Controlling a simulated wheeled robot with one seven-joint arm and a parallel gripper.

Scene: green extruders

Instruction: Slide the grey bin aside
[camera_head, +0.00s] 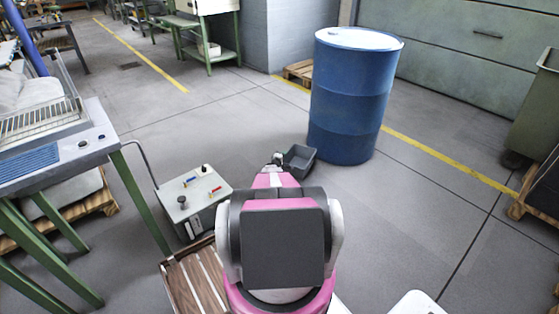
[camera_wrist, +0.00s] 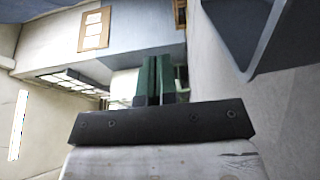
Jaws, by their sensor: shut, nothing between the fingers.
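The grey bin (camera_head: 301,158), a small open-topped tub, sits on the floor in front of the blue barrel in the head view. My gripper (camera_head: 277,158) is close beside its left side, partly hidden behind my own arm. In the wrist view my gripper's fingers (camera_wrist: 155,78) are closed together with nothing held. A large dark blue-grey angled edge, which looks like the bin (camera_wrist: 262,48), fills the top right of the wrist view, to the right of the fingers. I cannot tell whether the fingers touch it.
A blue barrel (camera_head: 352,95) stands just behind and right of the bin. A grey control box (camera_head: 194,204) with coloured levers stands on the left, near a green-legged table (camera_head: 100,140). The floor right of the bin's front is clear.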

